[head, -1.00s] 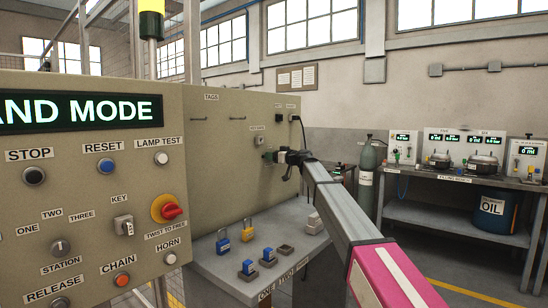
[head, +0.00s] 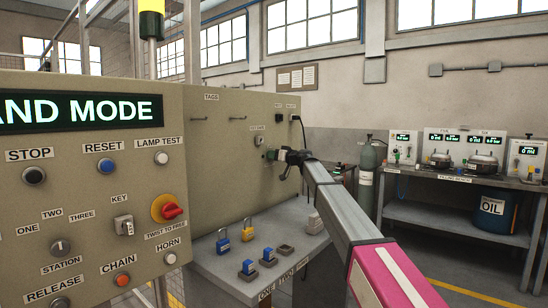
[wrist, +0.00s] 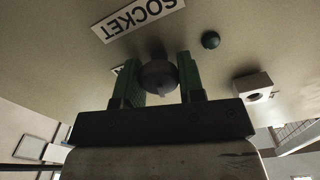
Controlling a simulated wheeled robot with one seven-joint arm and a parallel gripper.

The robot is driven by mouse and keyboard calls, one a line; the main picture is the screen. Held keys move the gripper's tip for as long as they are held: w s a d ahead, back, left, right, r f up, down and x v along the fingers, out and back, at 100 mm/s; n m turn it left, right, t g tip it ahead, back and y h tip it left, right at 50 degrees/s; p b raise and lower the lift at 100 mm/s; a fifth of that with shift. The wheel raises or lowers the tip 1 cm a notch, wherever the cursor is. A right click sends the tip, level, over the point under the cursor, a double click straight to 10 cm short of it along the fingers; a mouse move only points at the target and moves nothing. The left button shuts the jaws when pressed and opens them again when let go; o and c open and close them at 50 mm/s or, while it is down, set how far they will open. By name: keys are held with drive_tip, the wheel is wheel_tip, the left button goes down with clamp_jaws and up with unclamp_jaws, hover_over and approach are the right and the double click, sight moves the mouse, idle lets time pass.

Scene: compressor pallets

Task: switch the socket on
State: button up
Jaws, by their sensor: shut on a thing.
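In the wrist view a round dark knob (wrist: 158,75) sits on the beige panel, near a label reading SOCKET (wrist: 138,16) that appears upside down. A small ridge on the knob points down and slightly right in that picture. My gripper (wrist: 161,78) is shut on the knob, with one green finger on each side of it. In the head view my gripper (head: 270,155) is against the back panel (head: 215,150) and hides the knob. A small green dome (wrist: 210,40) is beside the knob in the wrist view; whether it is lit is unclear.
A beige box with a round hole (wrist: 253,88) stands out from the panel near my gripper. A black cable (head: 301,128) hangs from the panel's right side. Padlocks and small blocks lie on the shelf (head: 225,265) below. A control panel (head: 90,200) stands at left.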

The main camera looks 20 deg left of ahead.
drive_tip(key=m, duration=0.7)
drive_tip(key=shift+w, duration=0.1)
drive_tip(key=m, duration=0.4)
drive_tip(key=shift+f, duration=0.1)
drive_tip(key=shift+f+m, duration=0.1)
drive_tip(key=shift+m, duration=1.9)
drive_tip(key=shift+d, duration=0.1)
drive_tip(key=o, duration=0.9)
drive_tip(key=v, duration=1)
drive_tip(key=shift+d, duration=0.35)
